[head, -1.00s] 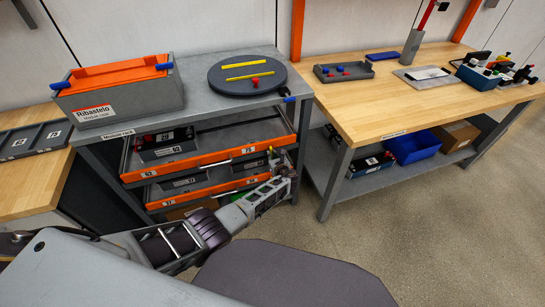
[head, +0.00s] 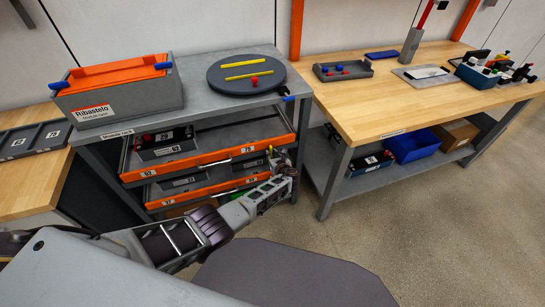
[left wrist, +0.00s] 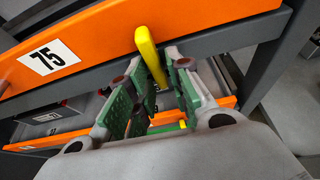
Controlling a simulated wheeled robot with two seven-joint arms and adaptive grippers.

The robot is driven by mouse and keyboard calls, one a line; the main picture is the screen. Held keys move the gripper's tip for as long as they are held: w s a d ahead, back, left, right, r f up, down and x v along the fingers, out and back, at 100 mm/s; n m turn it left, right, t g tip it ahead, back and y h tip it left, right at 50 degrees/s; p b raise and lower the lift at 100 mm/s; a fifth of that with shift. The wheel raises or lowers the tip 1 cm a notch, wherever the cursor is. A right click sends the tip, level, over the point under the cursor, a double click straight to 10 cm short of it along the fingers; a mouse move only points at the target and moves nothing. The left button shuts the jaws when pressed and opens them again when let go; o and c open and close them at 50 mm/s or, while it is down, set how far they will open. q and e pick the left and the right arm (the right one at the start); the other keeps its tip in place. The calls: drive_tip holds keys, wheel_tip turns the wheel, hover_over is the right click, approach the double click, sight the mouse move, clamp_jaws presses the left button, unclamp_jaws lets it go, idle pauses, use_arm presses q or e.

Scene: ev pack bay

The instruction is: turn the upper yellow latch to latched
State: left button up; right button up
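The upper yellow latch (left wrist: 148,52) shows in the left wrist view on the orange front of the drawer labelled 75. It hangs down and leans, its lower end off to the right. My left gripper (left wrist: 163,92) is open, with its green-padded fingers on either side of the latch's lower end. I cannot tell whether a pad touches it. A second yellow piece (left wrist: 182,124) shows lower down between the fingers. My right gripper is not in view.
The module rack (head: 110,134) carries a grey and orange case (head: 120,95) and a round dark turntable (head: 247,78). A lower drawer (head: 205,188) sits below the upper one. A wooden bench (head: 400,101) stands to the right, with clear floor in front.

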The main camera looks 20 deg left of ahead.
use_arm(q)
drive_tip(key=shift+s+r, duration=0.1)
drive_tip(key=shift+s, duration=0.05)
drive_tip(key=v, duration=1.1)
drive_tip(key=shift+s+d, duration=0.2)
drive_tip(key=shift+d, duration=0.15)
idle(0.6)
drive_tip(key=shift+s, duration=0.1)
idle(0.5)
